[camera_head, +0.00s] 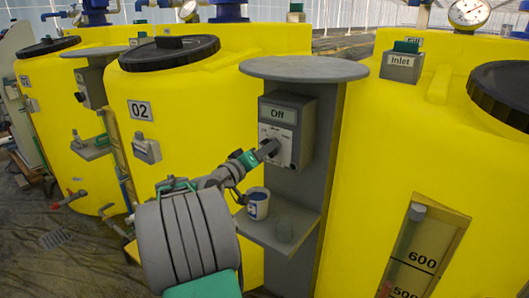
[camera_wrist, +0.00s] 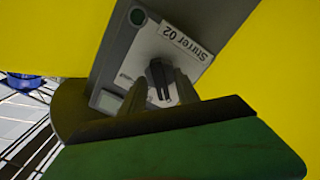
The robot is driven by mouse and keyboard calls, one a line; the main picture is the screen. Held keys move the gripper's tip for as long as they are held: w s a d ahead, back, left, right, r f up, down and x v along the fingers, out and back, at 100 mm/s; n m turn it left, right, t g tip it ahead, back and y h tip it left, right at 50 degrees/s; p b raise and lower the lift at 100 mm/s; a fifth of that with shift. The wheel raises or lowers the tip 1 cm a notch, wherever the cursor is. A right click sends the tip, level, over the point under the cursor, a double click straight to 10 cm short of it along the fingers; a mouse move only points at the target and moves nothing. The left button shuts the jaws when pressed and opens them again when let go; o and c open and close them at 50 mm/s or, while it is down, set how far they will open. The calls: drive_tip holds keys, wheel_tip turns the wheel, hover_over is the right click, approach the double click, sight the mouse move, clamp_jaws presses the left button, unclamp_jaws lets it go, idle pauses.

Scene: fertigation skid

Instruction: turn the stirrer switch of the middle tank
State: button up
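The stirrer switch box (camera_head: 287,130) is mounted on a grey column right of the yellow tank marked 02 (camera_head: 165,90). Its small display reads "Off". In the wrist view its plate reads "Stirrer 02" (camera_wrist: 187,42), and the dark knob (camera_wrist: 158,73) sits on that pale plate. My gripper (camera_head: 266,151) is at the front of the box in the head view and partly covers the knob. In the wrist view the two fingers of my gripper (camera_wrist: 160,88) stand on either side of the knob, with narrow gaps that look open.
Another yellow tank (camera_head: 365,190) with a level gauge stands close on the right. A further tank (camera_head: 50,130) stands at left.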

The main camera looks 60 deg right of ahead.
drive_tip(key=shift+c, duration=0.5)
clamp_jaws()
drive_tip(key=shift+f+m+b, duration=0.2)
drive_tip(key=shift+m+b, duration=0.1)
drive_tip(key=shift+b, duration=0.4)
drive_tip(key=m+b, duration=0.8)
drive_tip(key=b, duration=0.4)
drive_tip(key=shift+r, duration=0.15)
